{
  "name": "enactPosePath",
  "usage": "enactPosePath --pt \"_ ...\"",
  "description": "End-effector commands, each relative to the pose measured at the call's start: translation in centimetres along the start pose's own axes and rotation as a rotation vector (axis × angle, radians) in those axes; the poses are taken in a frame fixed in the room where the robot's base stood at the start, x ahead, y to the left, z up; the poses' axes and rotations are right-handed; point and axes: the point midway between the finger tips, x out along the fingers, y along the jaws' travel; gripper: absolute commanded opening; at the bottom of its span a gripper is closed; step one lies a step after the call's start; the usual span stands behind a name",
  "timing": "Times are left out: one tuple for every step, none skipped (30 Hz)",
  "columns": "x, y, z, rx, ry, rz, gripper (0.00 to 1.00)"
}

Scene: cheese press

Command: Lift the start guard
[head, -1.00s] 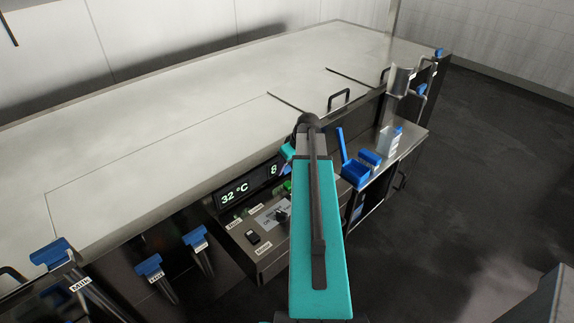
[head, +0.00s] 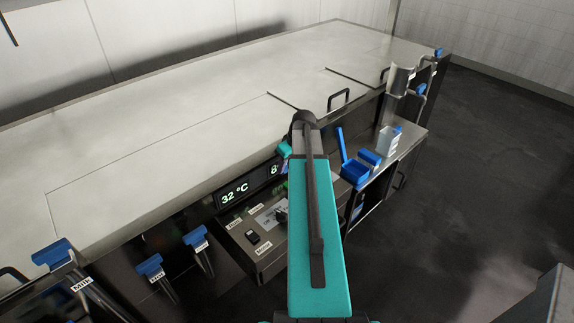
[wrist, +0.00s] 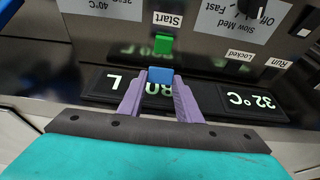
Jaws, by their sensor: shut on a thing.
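In the wrist view, my gripper (wrist: 160,84) has its two purple fingers closed on a small blue piece (wrist: 160,74), which looks like the start guard's tab. The rest of the guard is hard to make out. The green start button (wrist: 162,43) shows just beyond the blue piece, uncovered from this angle, with the "Start" label (wrist: 168,19) behind it. In the head view, my arm hides the fingers and most of the button.
The control panel (head: 262,253) has a display reading 32 °C (head: 236,193), switches and a dial. Blue-handled levers (head: 196,237) stand at the left. A blue bin (head: 354,174) and a pale container (head: 388,140) sit on the right shelf. The large metal lid (head: 180,130) is bare.

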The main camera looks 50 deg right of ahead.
Motion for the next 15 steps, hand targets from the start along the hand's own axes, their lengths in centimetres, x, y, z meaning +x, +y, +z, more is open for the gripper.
enactPosePath --pt "-0.1 0.1 -0.5 -0.002 -0.020 -0.002 0.09" --pt "-0.1 0.1 -0.6 -0.002 -0.032 -0.001 0.09" --pt "0.0 0.1 -0.8 -0.003 -0.048 -0.002 0.09" --pt "0.0 0.1 -0.8 -0.003 -0.060 -0.002 0.09" --pt "0.0 0.1 -0.9 -0.003 -0.071 -0.002 0.09" --pt "0.1 0.1 -1.1 -0.002 -0.086 -0.002 0.09" --pt "0.1 0.1 -1.1 -0.002 -0.098 -0.002 0.09" --pt "0.1 0.1 -1.2 -0.002 -0.110 -0.002 0.09" --pt "0.1 0.1 -1.4 -0.003 -0.124 -0.002 0.09" --pt "0.2 0.1 -1.5 -0.003 -0.135 -0.002 0.09" --pt "0.2 0.1 -1.5 -0.003 -0.147 -0.002 0.09" --pt "0.2 0.0 -1.7 -0.002 -0.161 -0.002 0.09" --pt "0.3 0.0 -1.8 -0.002 -0.172 -0.002 0.09" --pt "0.3 0.1 -1.8 -0.003 -0.183 -0.002 0.09" --pt "0.3 0.1 -1.9 -0.003 -0.198 -0.002 0.09"
